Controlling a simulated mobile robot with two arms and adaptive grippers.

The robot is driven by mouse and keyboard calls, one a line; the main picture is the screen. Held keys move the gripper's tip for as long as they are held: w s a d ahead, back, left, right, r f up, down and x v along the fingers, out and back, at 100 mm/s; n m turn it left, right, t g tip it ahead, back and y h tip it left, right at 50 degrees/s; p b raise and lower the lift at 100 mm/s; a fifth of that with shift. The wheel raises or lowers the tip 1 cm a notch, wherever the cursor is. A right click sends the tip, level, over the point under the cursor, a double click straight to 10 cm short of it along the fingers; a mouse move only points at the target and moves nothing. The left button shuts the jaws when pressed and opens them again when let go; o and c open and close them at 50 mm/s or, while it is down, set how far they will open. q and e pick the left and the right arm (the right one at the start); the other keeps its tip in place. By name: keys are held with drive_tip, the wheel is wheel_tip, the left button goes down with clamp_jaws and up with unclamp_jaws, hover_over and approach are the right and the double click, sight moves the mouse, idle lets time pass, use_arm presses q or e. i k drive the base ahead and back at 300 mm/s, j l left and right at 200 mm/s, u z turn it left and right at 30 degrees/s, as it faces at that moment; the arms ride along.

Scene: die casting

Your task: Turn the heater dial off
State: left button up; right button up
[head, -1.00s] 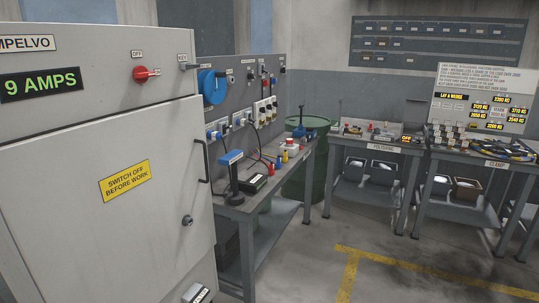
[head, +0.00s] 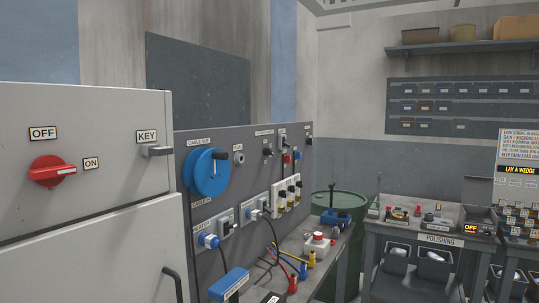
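A red rotary dial (head: 52,171) sits on the front of the grey cabinet (head: 120,215) at the left of the head view. An OFF label (head: 43,133) is above it and an ON label (head: 91,163) is at its right. The dial's pale-marked pointer lies toward the ON label. Neither gripper is in view.
A KEY switch (head: 157,150) and a door handle (head: 174,283) stick out from the cabinet. Beside it is a grey panel (head: 240,205) with a blue cable reel (head: 207,172), sockets and plugs. A green drum (head: 342,204) and the polishing table (head: 440,240) stand behind.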

sight(266, 152)
drive_tip(key=i+l+u, duration=0.45)
drive_tip(key=i+l, duration=0.3)
drive_tip(key=i, duration=0.15)
